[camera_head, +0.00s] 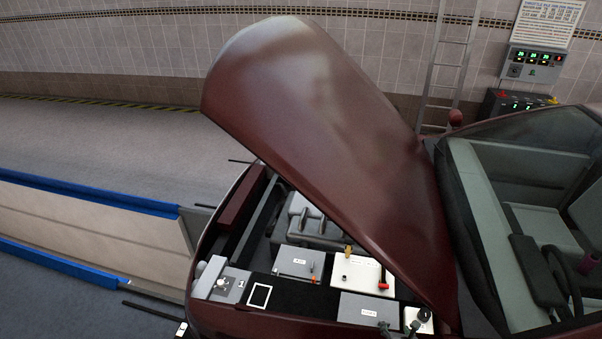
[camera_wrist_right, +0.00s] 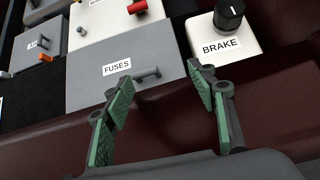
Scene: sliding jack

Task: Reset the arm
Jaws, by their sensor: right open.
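My right gripper (camera_head: 399,329) is at the bottom edge of the head view, by the near side of the car's open engine bay. In the right wrist view my right gripper (camera_wrist_right: 163,92) is open, with green-padded fingers wide apart and nothing between them. Ahead of it are the grey FUSES box (camera_wrist_right: 155,75) with a small handle and the white BRAKE box (camera_wrist_right: 222,45) with a black knob. The FUSES box (camera_head: 358,308) and BRAKE box (camera_head: 418,319) also show in the head view. My left gripper is not in view.
The raised maroon hood (camera_head: 320,110) leans over the bay. A white box with a red lever (camera_head: 355,274) and a grey box (camera_head: 296,262) sit behind the FUSES box. The windshield and cabin (camera_head: 520,200) are at right. Blue-edged rails (camera_head: 90,192) run at left.

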